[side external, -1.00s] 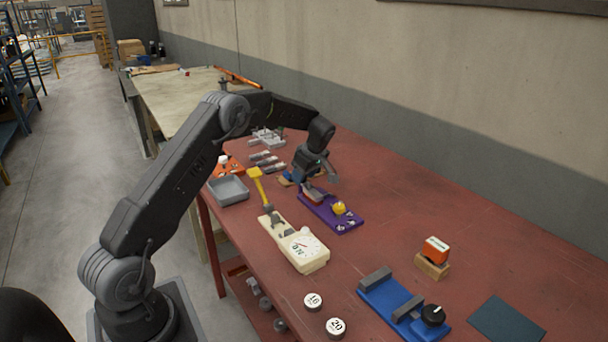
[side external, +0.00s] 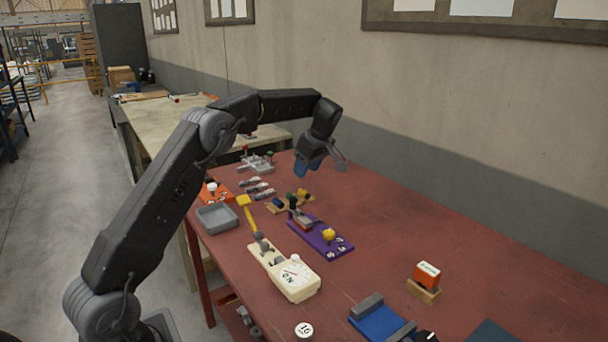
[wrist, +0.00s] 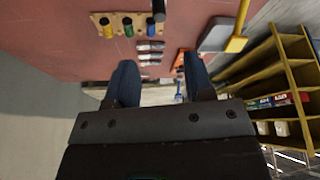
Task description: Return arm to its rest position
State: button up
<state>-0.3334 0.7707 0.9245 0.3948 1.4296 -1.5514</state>
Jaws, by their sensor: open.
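My gripper (side external: 322,168) is raised above the red table, over the area behind the purple fixture (side external: 318,236). In the wrist view, its two dark blue fingers (wrist: 158,85) stand apart with nothing between them. The gripper touches nothing in the side view. My arm reaches from the lower left, up and across to the right.
The wall stands behind. The table's right middle is clear.

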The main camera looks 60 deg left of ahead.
dwell(0.4)
jog(key=s+d+r+m+t+h, duration=0.1)
jog(key=s+d+r+m+t, duration=0.2)
jog(key=s+d+r+m, duration=0.95)
jog(key=s+d+f+m+t+h, duration=0.1)
jog(key=s+d+f+m+t, duration=0.1)
jog(key=s+d, duration=0.4)
jog(key=s+d+f+m+t+h, duration=0.1)
jog(key=s+d+f+m, duration=0.4)
jog(key=s, duration=0.9)
jog(key=shift+d+f+m+t+h, duration=0.2)
jog(key=shift+d+m+t+h, duration=0.2)
jog(key=shift+d+m+h, duration=0.45)
jog(key=shift+o, duration=0.3)
jog(key=shift+d+y, duration=0.1)
jog(key=shift+y, duration=0.15)
